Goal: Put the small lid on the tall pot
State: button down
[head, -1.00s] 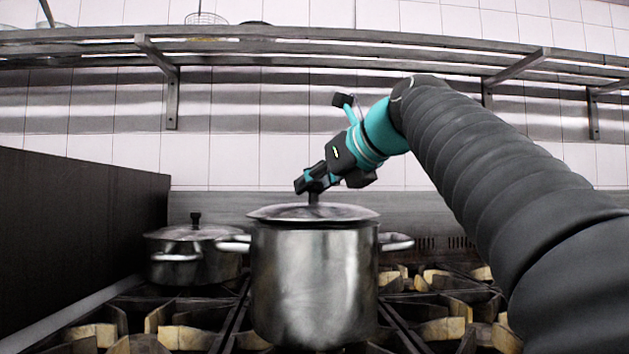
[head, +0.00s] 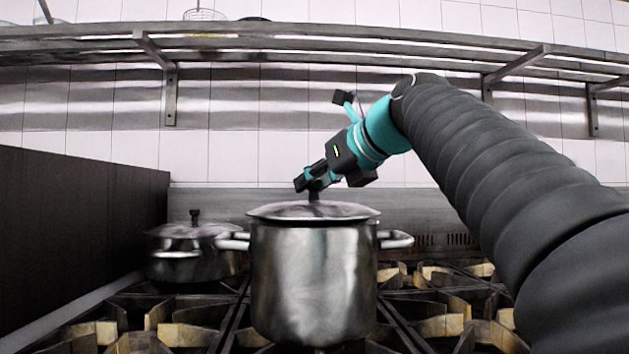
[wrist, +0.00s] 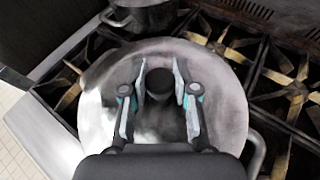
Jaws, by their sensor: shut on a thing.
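The tall pot (head: 313,285) is a steel pot with two side handles, standing on the stove in front of me. The small lid (head: 280,211) lies over its mouth, looking level and touching the rim in the head view. In the wrist view the lid (wrist: 220,72) is a round shiny disc with a dark knob (wrist: 160,84), and it hides most of the pot below. My gripper (head: 312,186) reaches down from the right. Its fingers (wrist: 160,90) are on both sides of the knob and shut on it.
A lower lidded pot (head: 185,255) stands behind and to the left; it also shows in the wrist view (wrist: 145,15). A dark panel (head: 80,240) bounds the left side. A rack shelf (head: 320,45) runs above. Burner grates (head: 440,325) to the right are free.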

jog(key=shift+f, duration=0.35)
dwell(0.4)
jog(key=shift+c, duration=1.6)
grip_release()
notch_tip(320, 180, up, 3)
jog(key=p, duration=0.3)
jog(key=shift+r+p, duration=0.35)
jog(key=shift+r, duration=2.15)
